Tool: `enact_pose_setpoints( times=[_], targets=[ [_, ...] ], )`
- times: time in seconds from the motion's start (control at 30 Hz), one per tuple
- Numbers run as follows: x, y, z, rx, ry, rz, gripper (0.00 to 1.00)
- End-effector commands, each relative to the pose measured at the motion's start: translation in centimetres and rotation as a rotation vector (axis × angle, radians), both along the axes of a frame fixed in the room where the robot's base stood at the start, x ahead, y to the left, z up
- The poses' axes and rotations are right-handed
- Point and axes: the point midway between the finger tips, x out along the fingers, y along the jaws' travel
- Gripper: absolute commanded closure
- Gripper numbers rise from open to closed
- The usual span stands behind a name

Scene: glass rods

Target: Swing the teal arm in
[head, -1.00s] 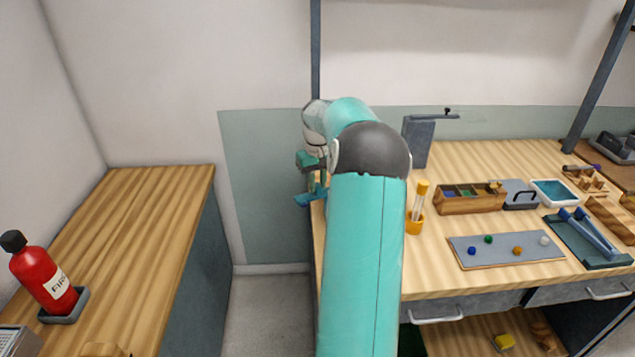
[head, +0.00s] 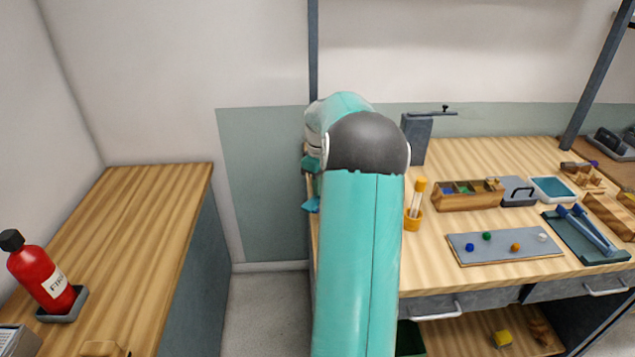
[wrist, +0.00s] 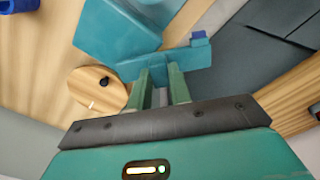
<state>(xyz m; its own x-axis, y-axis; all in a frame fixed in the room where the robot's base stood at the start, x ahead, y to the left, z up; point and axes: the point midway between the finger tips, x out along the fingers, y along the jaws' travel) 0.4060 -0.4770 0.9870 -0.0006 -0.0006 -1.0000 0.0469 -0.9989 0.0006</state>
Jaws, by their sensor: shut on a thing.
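The teal arm (wrist: 165,62) shows in the wrist view as a flat bar with a small blue block at its right end, beside a larger teal slab (wrist: 112,38). My gripper (wrist: 162,75) has its two green fingers shut on the bar; their exact contact is partly hidden. In the head view a small teal-blue end (head: 311,205) sticks out left of the bench edge, below my gripper. My own arm hides most of my gripper and the rest of the teal arm there.
A round wooden disc with a black knob (wrist: 97,88) lies close left of my fingers. On the bench, a yellow tube holder (head: 414,219), a compartment box (head: 468,200) and a grey bracket (head: 416,140) stand right of my arm. A floor gap separates the left counter (head: 140,230).

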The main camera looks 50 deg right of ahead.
Motion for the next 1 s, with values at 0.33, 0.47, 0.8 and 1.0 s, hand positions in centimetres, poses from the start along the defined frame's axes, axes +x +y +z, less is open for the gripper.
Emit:
enact_pose_setpoints(
  times=[0.33,0.47,0.8,1.0],
  targets=[
    [-1.4,0.0,0.1,-0.002,-0.003,0.326,1.00],
    [-1.9,-0.1,0.1,-0.002,-0.003,0.433,1.00],
    [-2.8,-0.4,0.1,-0.002,-0.003,0.623,1.00],
    [-2.9,-0.5,0.1,-0.002,-0.002,0.668,1.00]
  ],
)
